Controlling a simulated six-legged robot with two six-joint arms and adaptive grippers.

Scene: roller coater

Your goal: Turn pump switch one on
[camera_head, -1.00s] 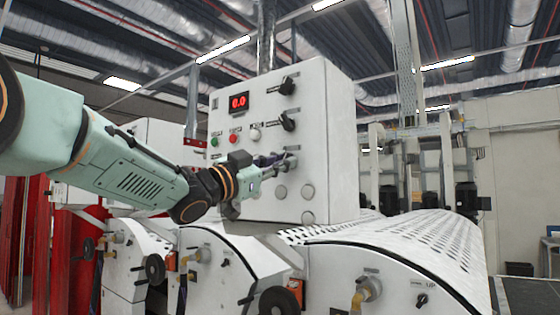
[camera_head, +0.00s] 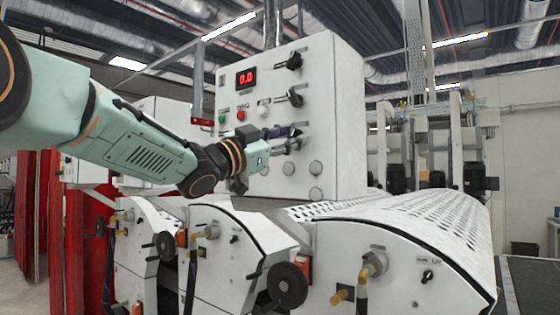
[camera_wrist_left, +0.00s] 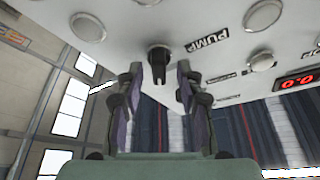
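A white control panel (camera_head: 345,110) stands in front of me, with a red display (camera_head: 246,77) and rotary switches on its face. My left gripper (camera_head: 290,137) is at the panel's lower right face. In the left wrist view my left gripper (camera_wrist_left: 158,75) is open, and a dark switch knob (camera_wrist_left: 158,56) shows between its two fingertips, with a space on either side. A "PUMP" label (camera_wrist_left: 207,40) is just right of that knob. In the head view the fingers mostly cover this knob. My right gripper is not in view.
Two other black knobs, an upper one (camera_head: 294,61) and a lower one (camera_head: 289,97), sit above the gripper. Round covers (camera_head: 315,168) are below it. A perforated white roller cover (camera_head: 420,215) extends to the right, and valves and handwheels (camera_head: 287,285) are below.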

